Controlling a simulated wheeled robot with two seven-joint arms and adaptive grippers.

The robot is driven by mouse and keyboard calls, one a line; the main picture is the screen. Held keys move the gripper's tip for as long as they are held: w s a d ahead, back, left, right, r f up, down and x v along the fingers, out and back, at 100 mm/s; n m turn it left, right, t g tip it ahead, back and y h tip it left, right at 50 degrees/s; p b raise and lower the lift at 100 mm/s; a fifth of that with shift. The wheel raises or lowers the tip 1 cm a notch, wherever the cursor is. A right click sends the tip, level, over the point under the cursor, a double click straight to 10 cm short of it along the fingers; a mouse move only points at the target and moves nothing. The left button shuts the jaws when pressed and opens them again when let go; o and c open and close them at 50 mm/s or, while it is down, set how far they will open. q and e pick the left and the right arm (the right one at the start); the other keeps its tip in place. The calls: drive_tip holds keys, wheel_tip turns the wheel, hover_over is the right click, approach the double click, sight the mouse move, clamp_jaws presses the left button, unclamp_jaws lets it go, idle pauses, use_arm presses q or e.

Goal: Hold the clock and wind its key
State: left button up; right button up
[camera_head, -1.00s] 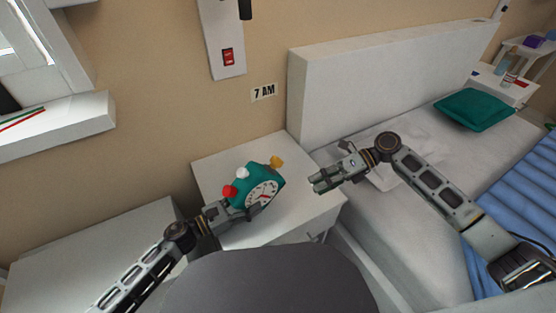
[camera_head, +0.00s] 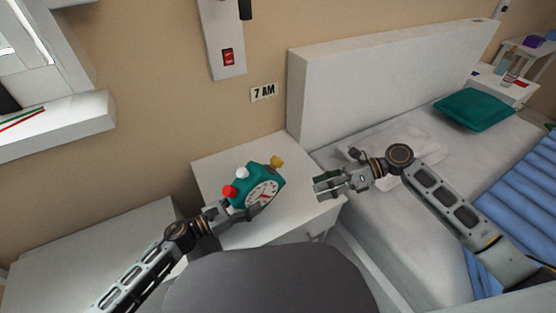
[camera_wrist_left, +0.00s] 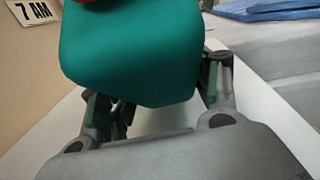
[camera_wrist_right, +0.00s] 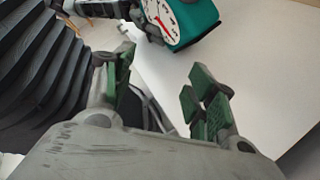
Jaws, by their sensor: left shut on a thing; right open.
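The teal clock (camera_head: 257,187) has a white face, a red knob and a white knob on its left side, and a yellow key (camera_head: 276,162) at its upper right. My left gripper (camera_head: 228,211) is shut on the clock's lower left; in the left wrist view the teal body (camera_wrist_left: 135,55) sits between its fingers. The clock is tilted above the white nightstand. In the right wrist view part of its face (camera_wrist_right: 160,15) shows at the top. My right gripper (camera_head: 318,187) is open and empty, to the right of the clock and apart from it.
The white nightstand (camera_head: 215,170) has a clear top. A bed with a white headboard (camera_head: 380,75) stands on the right, with a teal pillow (camera_head: 478,108) and a blue blanket (camera_head: 510,205). A "7 AM" sign (camera_head: 263,92) is on the wall.

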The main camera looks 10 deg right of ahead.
wheel_tip(320, 180, up, 2)
drive_tip(key=w+n, duration=0.1)
drive_tip(key=n, duration=0.3)
drive_tip(key=n+t+y, duration=0.1)
drive_tip(key=n+t, duration=0.3)
drive_tip(key=n, duration=2.2)
approach(282, 160)
drive_tip(key=shift+s+d+r, duration=0.25)
drive_tip(key=shift+s+d, duration=0.05)
drive_tip(key=shift+d, duration=0.05)
drive_tip(key=shift+n, duration=0.3)
drive_tip(key=shift+a, duration=0.15)
drive_tip(key=shift+x, duration=5.9)
